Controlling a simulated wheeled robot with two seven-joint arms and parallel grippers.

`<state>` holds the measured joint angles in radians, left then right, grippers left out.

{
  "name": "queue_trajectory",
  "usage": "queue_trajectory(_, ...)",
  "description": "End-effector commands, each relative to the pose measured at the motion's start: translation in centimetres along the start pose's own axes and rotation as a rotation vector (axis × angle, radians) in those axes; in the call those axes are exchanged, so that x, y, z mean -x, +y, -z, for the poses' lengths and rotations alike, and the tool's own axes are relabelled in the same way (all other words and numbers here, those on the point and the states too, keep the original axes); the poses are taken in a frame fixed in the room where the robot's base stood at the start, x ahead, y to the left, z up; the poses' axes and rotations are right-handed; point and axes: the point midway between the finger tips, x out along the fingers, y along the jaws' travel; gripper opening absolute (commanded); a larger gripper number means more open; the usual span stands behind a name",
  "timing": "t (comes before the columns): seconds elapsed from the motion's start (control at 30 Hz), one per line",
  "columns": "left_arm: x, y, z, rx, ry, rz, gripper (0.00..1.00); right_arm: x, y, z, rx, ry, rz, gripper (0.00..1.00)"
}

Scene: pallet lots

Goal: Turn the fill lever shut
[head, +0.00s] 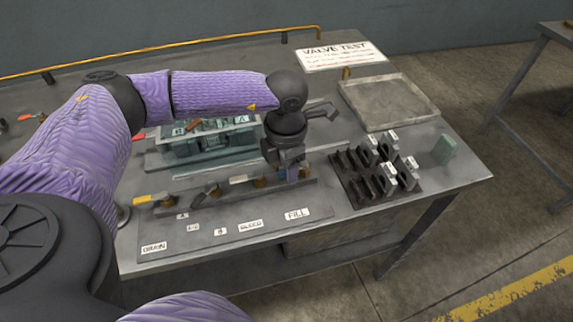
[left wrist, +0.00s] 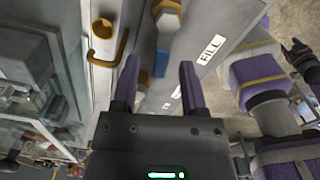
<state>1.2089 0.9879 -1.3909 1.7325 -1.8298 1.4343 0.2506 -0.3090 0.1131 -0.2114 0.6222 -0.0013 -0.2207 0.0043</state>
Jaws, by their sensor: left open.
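The FILL label (head: 297,214) lies at the right end of the label strip on the valve bench, and it also shows in the left wrist view (left wrist: 212,48). My left gripper (head: 292,176) is above the right end of the valve row, pointing down, and hides most of the fill valve in the head view. In the left wrist view my left gripper (left wrist: 160,75) is open, with a blue lever part (left wrist: 162,63) between and beyond its fingers. Brass fitting (left wrist: 168,18) shows above it. I cannot tell whether the fingers touch the lever.
Other valve levers, including a yellow-handled one (head: 150,198), stand left along the row. A glass-sided case (head: 205,140) is behind. A black rack (head: 375,175) stands close on the right, with an empty tray (head: 388,102) and green block (head: 444,149) beyond.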

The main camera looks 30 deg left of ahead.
Motion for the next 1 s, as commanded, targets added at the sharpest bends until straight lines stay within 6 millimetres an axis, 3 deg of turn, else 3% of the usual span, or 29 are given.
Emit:
queue_trajectory(0.17, 0.06, -0.02, -0.01, 0.000, -0.001, 0.000, 0.55, 0.05, 0.31, -0.15, 0.001, -0.003, -0.005, 0.59)
queue_trajectory(0.43, 0.07, -0.03, -0.02, 0.000, -0.001, 0.001, 0.00, 0.05, 0.36, -0.20, 0.000, -0.004, -0.006, 0.59)
queue_trajectory(0.67, 0.07, -0.01, -0.03, -0.006, -0.001, 0.001, 0.00, 0.04, 0.20, -0.17, -0.001, -0.003, -0.003, 0.59)
queue_trajectory(1.0, 0.04, 0.90, -0.12, -0.234, 0.000, 0.001, 0.00, -0.18, -0.25, -0.13, -0.004, -0.003, 0.004, 0.59)
